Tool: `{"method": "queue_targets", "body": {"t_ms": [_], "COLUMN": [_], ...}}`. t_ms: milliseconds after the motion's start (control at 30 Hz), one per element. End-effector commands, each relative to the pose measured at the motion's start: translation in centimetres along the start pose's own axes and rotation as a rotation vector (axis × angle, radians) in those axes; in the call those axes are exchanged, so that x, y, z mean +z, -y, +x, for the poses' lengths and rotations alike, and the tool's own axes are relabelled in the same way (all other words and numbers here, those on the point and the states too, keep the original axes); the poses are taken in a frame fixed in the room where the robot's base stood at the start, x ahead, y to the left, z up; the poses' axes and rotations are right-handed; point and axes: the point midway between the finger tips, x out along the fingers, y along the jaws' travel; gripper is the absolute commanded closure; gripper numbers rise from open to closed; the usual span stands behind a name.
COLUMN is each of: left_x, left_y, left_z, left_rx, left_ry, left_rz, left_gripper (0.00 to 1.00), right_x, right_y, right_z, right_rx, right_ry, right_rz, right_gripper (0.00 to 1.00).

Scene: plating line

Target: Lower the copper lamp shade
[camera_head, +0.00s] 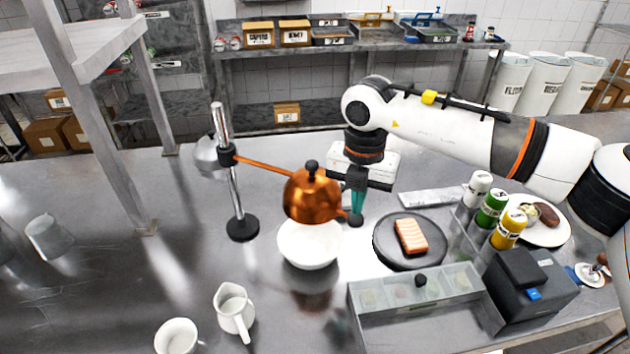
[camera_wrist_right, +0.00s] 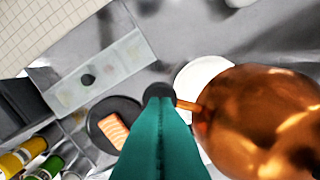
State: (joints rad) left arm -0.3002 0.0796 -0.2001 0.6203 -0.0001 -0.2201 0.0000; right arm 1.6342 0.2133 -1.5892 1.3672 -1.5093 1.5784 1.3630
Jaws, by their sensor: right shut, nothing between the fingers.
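The copper lamp shade (camera_head: 312,196) hangs on a copper arm from an upright steel post (camera_head: 236,190) with a black base. It is above a white bowl (camera_head: 308,247), and it also fills the right of the right wrist view (camera_wrist_right: 265,120). A short copper handle with a black knob (camera_head: 356,220) sticks out on its right side. My right gripper (camera_head: 357,208) points down at this knob with its teal fingers together and nothing between them. In the right wrist view the fingertips (camera_wrist_right: 160,104) overlap the knob; I cannot tell whether they touch. My left gripper is not in view.
A dark round plate (camera_head: 384,254) with a salmon piece (camera_head: 410,237) lies right of the bowl. Bottles (camera_head: 491,208), a lidded container (camera_head: 420,300) and a black box (camera_head: 530,284) stand further right. A white jug (camera_head: 234,312) stands in front.

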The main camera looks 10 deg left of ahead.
Motion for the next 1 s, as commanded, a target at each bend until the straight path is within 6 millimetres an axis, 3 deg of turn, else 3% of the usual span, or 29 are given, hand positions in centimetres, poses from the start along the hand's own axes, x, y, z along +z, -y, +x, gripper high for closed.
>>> {"method": "queue_targets", "body": {"t_ms": [1000], "left_x": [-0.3], "left_y": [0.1], "left_z": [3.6], "left_rx": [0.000], "left_ry": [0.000], "left_rz": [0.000], "left_gripper": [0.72], "right_x": [0.0], "right_y": [0.0], "right_z": [4.3], "right_rx": [0.001], "right_ry": [0.002], "right_rz": [0.000], "right_gripper": [1.00]}}
